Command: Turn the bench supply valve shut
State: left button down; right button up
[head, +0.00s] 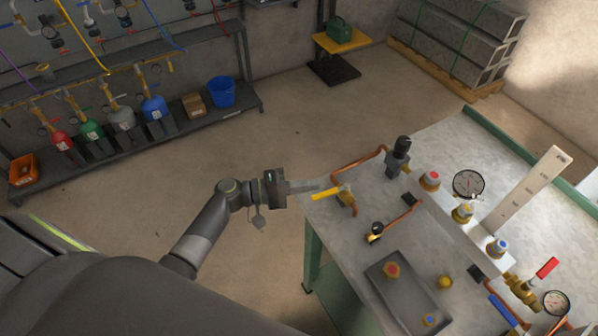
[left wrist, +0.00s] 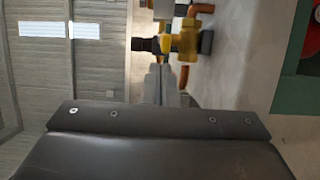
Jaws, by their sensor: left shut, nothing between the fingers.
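A brass valve (head: 347,194) with a yellow lever (head: 325,194) sits on copper pipe at the near left corner of the bench (head: 392,222). The lever points left in the head view, toward the bench edge. My left gripper (head: 316,187) is shut and empty, its fingertips close beside the lever; I cannot tell whether they touch. In the left wrist view the shut fingers (left wrist: 161,78) point at the brass valve body (left wrist: 182,44), with a dark round part at its left. My right gripper is not in view.
A shelf with several cylinders (head: 122,119) stands at the back left. The floor between is clear.

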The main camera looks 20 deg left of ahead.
pick_arm(q)
jog(key=shift+s+d, duration=0.3)
jog(key=shift+s+d+f+t, duration=0.1)
jog(key=shift+s+d+t, duration=0.2)
jog(key=shift+s+d+n+t+y+b, duration=0.15)
jog(key=shift+s+n+t+y+b, duration=0.1)
jog(key=shift+n+t+y, duration=0.2)
jog(key=shift+s+d+n+t+y+b, duration=0.1)
jog(key=shift+s+d+n+t+y, duration=0.1)
jog(key=shift+n+t+y, duration=0.2)
jog(key=shift+f, duration=0.1)
